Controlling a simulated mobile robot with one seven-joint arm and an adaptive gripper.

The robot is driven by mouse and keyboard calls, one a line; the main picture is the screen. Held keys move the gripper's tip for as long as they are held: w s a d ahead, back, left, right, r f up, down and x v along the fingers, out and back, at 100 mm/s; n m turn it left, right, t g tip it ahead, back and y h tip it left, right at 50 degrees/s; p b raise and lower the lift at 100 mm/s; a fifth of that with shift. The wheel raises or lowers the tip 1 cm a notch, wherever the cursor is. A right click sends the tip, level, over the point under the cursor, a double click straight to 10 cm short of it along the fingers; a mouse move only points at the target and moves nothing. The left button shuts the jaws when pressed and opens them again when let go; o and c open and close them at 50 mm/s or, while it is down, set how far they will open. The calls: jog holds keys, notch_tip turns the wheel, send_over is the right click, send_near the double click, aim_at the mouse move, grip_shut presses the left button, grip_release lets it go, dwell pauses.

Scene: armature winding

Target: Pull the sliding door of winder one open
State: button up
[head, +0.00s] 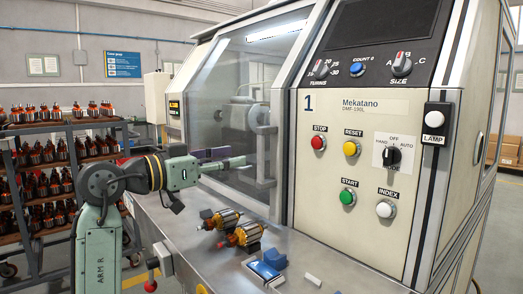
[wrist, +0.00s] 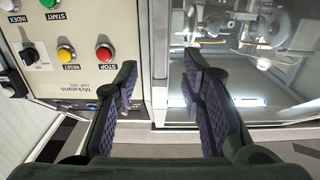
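Winder one (head: 375,107) carries the number 1 on its cream control panel. Its clear sliding door (head: 232,85) is left of the panel and appears shut.
Two copper-wound armatures (head: 228,218) lie on the steel ledge (head: 200,255) below my gripper. The panel's red stop button (head: 318,143) is right of the door. A rack of armatures (head: 70,140) stands at left.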

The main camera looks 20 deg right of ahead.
aim_at(259, 154)
jog(key=p+x, duration=0.2)
jog(key=x, duration=0.7)
jog(key=shift+d+f+p, duration=0.1)
jog(key=shift+p, duration=0.25)
grip_shut()
dwell(0.4)
